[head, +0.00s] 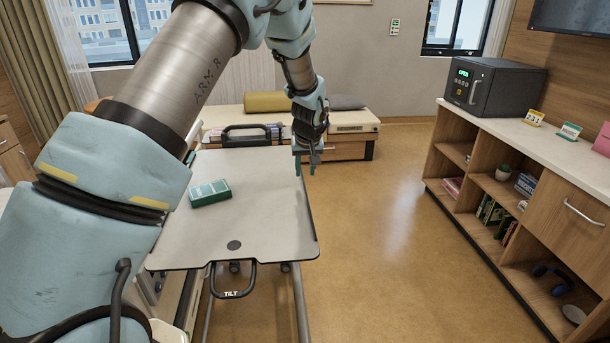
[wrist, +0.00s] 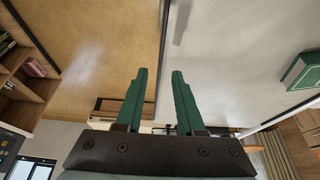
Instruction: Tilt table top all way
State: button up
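The grey table top (head: 255,205) lies in front of me and looks about level; it also fills the right half of the wrist view (wrist: 225,60). A black loop handle marked TILT (head: 232,293) hangs below its near edge. A green and white box (head: 210,193) lies on the top at the left; it shows at the right edge of the wrist view (wrist: 303,70). My gripper (head: 305,170) hangs at the right edge of the top, towards its far end, well away from the TILT handle. In the wrist view its green fingers (wrist: 162,74) are apart with nothing between them.
Another black handle (head: 247,128) stands at the far end of the table. A bench with cushions (head: 267,102) is behind it. A wooden shelf unit (head: 545,168) with a safe (head: 492,88) stands at the right. The floor (head: 385,215) between table and shelf is clear.

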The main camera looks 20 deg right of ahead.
aim_at(304, 183)
jog(key=shift+p+x, duration=0.45)
jog(key=shift+x, duration=1.75)
grip_shut()
